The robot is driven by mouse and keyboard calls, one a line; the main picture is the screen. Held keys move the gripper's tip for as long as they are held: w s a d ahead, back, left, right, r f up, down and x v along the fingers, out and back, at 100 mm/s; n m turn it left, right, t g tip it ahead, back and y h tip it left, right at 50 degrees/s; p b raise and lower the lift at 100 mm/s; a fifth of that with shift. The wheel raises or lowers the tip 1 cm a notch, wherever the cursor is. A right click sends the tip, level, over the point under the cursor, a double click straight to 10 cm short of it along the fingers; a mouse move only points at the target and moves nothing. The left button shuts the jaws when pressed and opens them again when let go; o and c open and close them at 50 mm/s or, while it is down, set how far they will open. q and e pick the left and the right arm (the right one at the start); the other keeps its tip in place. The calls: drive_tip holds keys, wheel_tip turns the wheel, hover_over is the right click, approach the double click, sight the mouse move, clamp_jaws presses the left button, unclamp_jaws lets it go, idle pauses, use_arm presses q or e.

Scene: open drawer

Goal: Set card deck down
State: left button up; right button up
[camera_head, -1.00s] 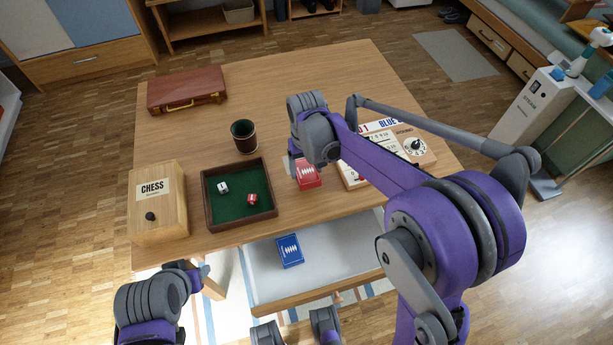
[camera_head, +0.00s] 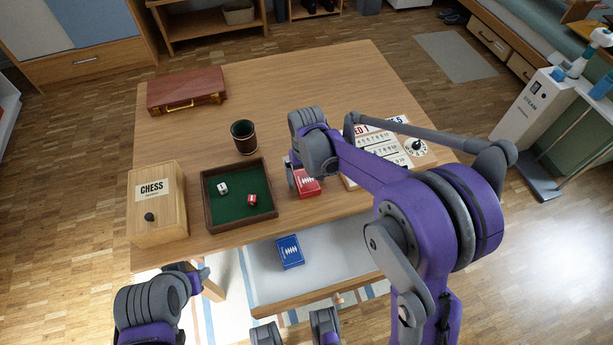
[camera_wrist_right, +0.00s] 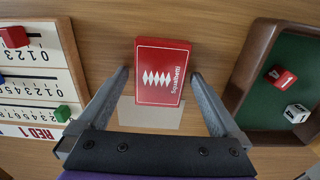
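The red card deck (camera_head: 306,183) lies on the table between the dice tray and the scoreboard. In the right wrist view the red deck (camera_wrist_right: 163,72) lies face up, its near end by a pale rectangular patch on the wood. My right gripper (camera_wrist_right: 160,78) is open, with one finger on each side of the deck and a visible gap on both sides. In the head view my right gripper (camera_head: 292,180) is mostly hidden behind its wrist. Parts of my left arm show at the lower left, but I cannot make out its gripper.
A green-lined dice tray (camera_head: 207,212) with two dice stands left of the deck; a scoreboard (camera_head: 378,150) lies to the right. A dark cup (camera_head: 244,137), chess box (camera_head: 158,205) and brown case (camera_head: 186,90) stand farther left. A blue deck (camera_head: 289,252) lies in the open drawer (camera_head: 340,250).

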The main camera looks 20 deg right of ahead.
sight(306, 180)
drive_tip(key=shift+r, duration=0.55)
wheel_tip(306, 180, up, 10)
drive_tip(key=r+p, duration=0.1)
drive_tip(key=s+d+f+t, duration=0.1)
drive_tip(key=s+d+t, duration=0.1)
drive_tip(key=s, duration=0.9)
drive_tip(key=s+d+f+t, duration=0.1)
drive_tip(key=s+d+t, duration=0.1)
drive_tip(key=s, duration=0.9)
drive_tip(key=shift+d+f+t, duration=0.4)
drive_tip(key=shift+t, duration=0.2)
